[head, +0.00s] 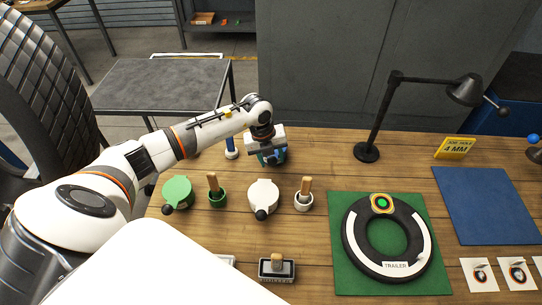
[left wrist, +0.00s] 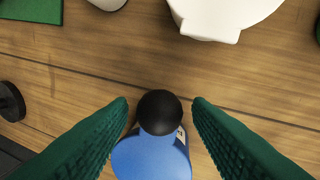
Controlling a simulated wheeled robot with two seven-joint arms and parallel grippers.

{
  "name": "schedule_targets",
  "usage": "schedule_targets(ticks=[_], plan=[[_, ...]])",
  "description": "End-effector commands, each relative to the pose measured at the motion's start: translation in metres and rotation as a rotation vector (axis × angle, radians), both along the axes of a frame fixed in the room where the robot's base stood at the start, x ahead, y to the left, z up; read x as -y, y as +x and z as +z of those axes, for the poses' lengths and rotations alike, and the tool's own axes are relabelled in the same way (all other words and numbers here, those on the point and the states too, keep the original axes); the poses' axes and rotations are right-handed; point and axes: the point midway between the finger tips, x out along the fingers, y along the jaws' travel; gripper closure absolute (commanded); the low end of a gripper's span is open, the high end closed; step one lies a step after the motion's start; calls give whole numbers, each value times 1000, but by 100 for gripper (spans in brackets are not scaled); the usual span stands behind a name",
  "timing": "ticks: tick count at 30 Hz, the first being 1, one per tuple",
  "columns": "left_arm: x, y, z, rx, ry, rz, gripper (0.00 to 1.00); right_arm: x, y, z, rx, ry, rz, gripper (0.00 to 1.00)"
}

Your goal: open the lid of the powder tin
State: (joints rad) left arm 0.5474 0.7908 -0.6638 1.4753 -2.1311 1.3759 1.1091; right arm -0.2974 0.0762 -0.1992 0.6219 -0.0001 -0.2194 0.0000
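Three round tins with black ball knobs are here, and I cannot tell from any label which one is the powder tin. A blue lid (left wrist: 152,158) with a black knob (left wrist: 159,112) is under my left gripper (head: 272,156). The gripper's green fingers are open, one on each side of the knob, with a gap visible on both sides. In the head view the gripper mostly hides this tin. A green tin (head: 177,192) and a white tin (head: 263,196) stand nearer on the bench, both with lids down. The white tin also shows in the left wrist view (left wrist: 225,15). My right gripper is not in view.
A green cup (head: 217,200) and a white cup (head: 303,203) hold wooden-handled tools beside the tins. A desk lamp (head: 366,152) stands right of my gripper. A tyre (head: 350,234) lies on a green mat (head: 338,284). A blue mat (head: 485,205) is at right.

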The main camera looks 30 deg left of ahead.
Motion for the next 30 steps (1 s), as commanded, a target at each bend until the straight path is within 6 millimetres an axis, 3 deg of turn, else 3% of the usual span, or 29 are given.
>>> schedule_targets(ticks=[1, 8, 20, 30], plan=[[0, 0, 0, 0, 0, 0, 63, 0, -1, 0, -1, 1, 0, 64], [0, 0, 0, 0, 0, 0, 100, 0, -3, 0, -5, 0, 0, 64], [-1, 3, 7, -38, -25, 0, 100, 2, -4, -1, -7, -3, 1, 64], [-8, 15, 34, -237, -148, 3, 100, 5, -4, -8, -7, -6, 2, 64]])
